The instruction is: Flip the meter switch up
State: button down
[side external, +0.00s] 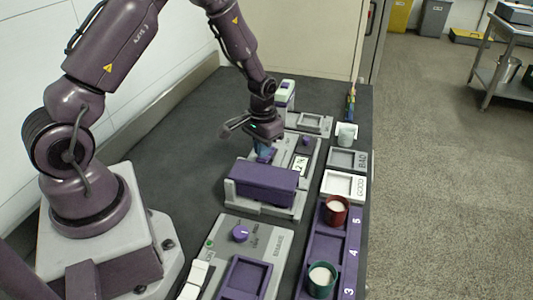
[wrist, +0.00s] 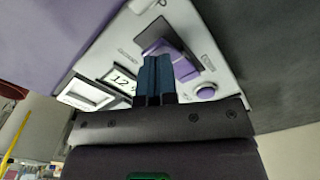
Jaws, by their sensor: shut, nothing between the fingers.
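The meter is a light grey panel with a small display (wrist: 121,78) reading about 12; in the side view its display (side external: 300,166) stands right of my gripper. The purple switch (wrist: 178,62) sits in a dark slot on the panel in the wrist view. My gripper (wrist: 157,62) has its blue fingers shut together, with nothing between them. The fingertips overlap the switch's lower edge in that view; I cannot tell whether they touch it. In the side view, my gripper (side external: 264,153) is low over the meter, and the switch is hidden.
A purple block (side external: 262,185) on a grey base stands in front of the meter. A round purple button (wrist: 206,92) is beside the switch. A purple rack (side external: 333,245) with red and green cups lies at the right. The dark tabletop (side external: 180,160) left of the meter is clear.

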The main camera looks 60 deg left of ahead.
jog(key=shift+f, duration=1.05)
dwell(0.4)
jog(key=shift+r, duration=3.5)
jog(key=shift+r, duration=0.1)
jog(key=s+d+r+m+t, duration=0.1)
jog(key=s+d+r, duration=0.15)
jog(key=r, duration=0.55)
jog(key=s+d+r+t, duration=0.1)
jog(key=s+d+r, duration=0.15)
jog(key=r, duration=0.55)
jog(key=s+d+r+m+t, duration=0.1)
jog(key=s+d+r, duration=0.2)
jog(key=s, duration=0.3)
jog(key=s+d+r+m+t, duration=0.1)
jog(key=s+d+r+t, duration=0.1)
jog(key=s+r, duration=0.3)
jog(key=shift+s+d+t, duration=0.3)
jog(key=shift+s+d, duration=0.5)
jog(key=shift+s, duration=0.25)
